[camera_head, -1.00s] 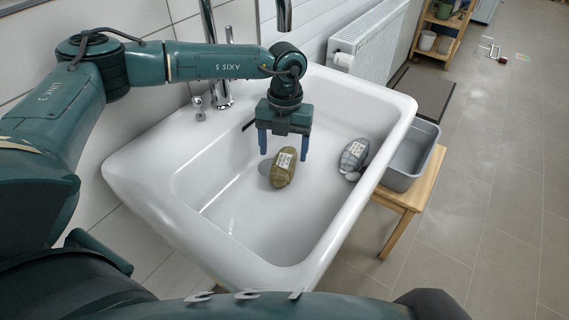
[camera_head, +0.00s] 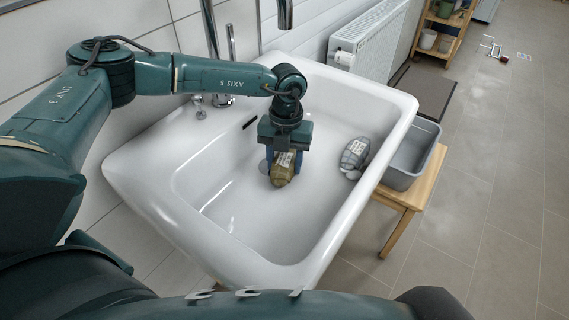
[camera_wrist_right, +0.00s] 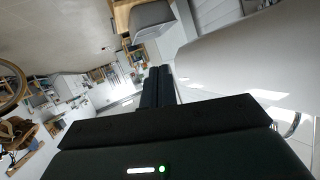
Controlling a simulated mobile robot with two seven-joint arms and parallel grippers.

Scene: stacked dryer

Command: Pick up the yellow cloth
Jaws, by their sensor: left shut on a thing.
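The yellow cloth (camera_head: 282,174) is an olive-yellow rolled bundle with a pale label, low in the white sink (camera_head: 232,205). My left gripper (camera_head: 284,163) points down into the sink and is shut on the cloth, one blue finger on each side of it. The gripper body hides the cloth's far end. The cloth seems to be at or near the sink floor. My right gripper (camera_wrist_right: 159,86) shows in the right wrist view, its two dark fingers together with nothing visible between them.
A grey cloth bundle (camera_head: 354,153) lies in the sink to the right. A grey tub (camera_head: 408,160) stands on a wooden stool (camera_head: 428,181) beside the sink's right rim. The tap (camera_head: 211,50) rises at the back. The sink's front part is clear.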

